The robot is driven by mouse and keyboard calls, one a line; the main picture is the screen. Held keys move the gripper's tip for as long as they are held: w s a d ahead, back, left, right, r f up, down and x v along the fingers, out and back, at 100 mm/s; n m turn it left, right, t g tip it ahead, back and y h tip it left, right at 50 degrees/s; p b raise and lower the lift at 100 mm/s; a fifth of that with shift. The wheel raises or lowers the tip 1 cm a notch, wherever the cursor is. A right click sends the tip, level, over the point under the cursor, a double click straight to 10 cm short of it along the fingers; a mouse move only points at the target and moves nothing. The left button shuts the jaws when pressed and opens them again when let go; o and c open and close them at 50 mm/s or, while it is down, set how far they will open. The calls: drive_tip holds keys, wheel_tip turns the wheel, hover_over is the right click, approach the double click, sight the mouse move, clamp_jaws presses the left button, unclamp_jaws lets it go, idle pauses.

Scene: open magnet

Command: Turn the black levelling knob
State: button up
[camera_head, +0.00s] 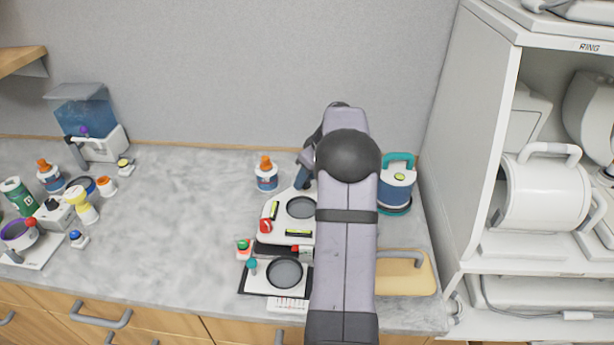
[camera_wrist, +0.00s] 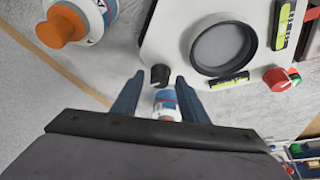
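The black levelling knob (camera_wrist: 160,75) is at the corner of a white device (camera_wrist: 165,35) with a round grey window and two yellow-green level vials. In the wrist view my gripper (camera_wrist: 159,77) is open, its two blue fingers on either side of the knob with a small gap visible. I cannot tell whether the fingertips are at the knob's height. In the head view the white device (camera_head: 272,212) stands on the counter, partly covered by my arm. The knob is hidden there, and only part of my gripper shows beside the arm.
An orange-capped bottle (camera_head: 266,176) stands left of the device; it also shows in the wrist view (camera_wrist: 75,22). A red knob (camera_wrist: 277,79) is on the device's other side. A blue-and-white object (camera_wrist: 167,104) shows between my fingers. A teal-handled canister (camera_head: 397,190) stands right of my arm.

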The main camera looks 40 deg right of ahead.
clamp_jaws()
drive_tip(key=shift+m, duration=0.3)
drive_tip(key=m, duration=0.1)
drive_tip(key=m+h, duration=0.1)
drive_tip(key=shift+a+m, duration=0.2)
drive_tip(key=shift+m, duration=0.1)
drive_tip(key=m+h, duration=0.1)
drive_tip(key=m, duration=0.1)
drive_tip(key=m+g+h, duration=0.1)
drive_tip(key=m, duration=0.1)
drive_tip(key=shift+w+a, duration=0.1)
drive_tip(key=shift+w, duration=0.05)
drive_tip(key=m+g+h, duration=0.1)
drive_tip(key=m, duration=0.3)
drive_tip(key=shift+w, duration=0.1)
drive_tip(key=m+g+b, duration=0.1)
drive_tip(key=m, duration=0.1)
drive_tip(key=shift+a+m+h, duration=0.1)
drive_tip(key=shift+m+h, duration=0.2)
drive_tip(key=shift+m, duration=0.1)
drive_tip(key=m+g, duration=0.1)
drive_tip(key=m, duration=0.1)
drive_tip(key=m+g, duration=0.1)
drive_tip(key=m, duration=0.2)
drive_tip(key=shift+w+m+h, duration=0.2)
drive_tip(key=shift+m+h, duration=0.1)
